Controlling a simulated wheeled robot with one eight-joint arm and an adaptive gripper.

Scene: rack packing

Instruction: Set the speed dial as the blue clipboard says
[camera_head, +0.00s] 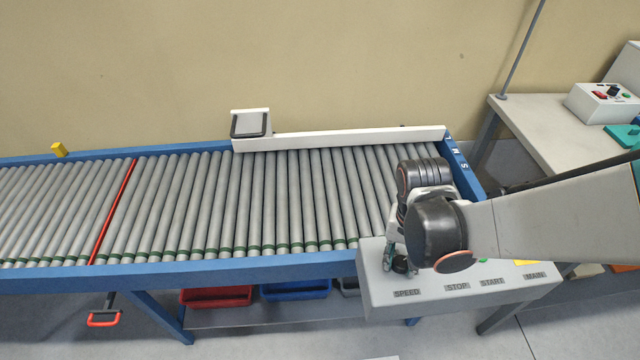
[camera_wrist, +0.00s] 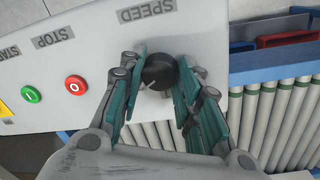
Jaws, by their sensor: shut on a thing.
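The speed dial is a round black knob (camera_wrist: 159,72) beside the SPEED label on a light grey control panel (camera_head: 450,292). In the head view the dial (camera_head: 400,265) shows low at the panel's left end, partly hidden by my gripper. My gripper (camera_wrist: 160,80) has its teal-padded fingers on either side of the knob and is shut on it. In the head view my gripper (camera_head: 395,258) points down at the panel. The dial's pointer and scale cannot be read. I cannot make out a blue clipboard in either view.
A red stop button (camera_wrist: 75,84) and a green start button (camera_wrist: 31,94) sit beside the dial. The roller conveyor (camera_head: 270,200) runs behind the panel. A side table (camera_head: 545,125) at right holds another control box (camera_head: 605,102) and a teal object (camera_head: 622,135).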

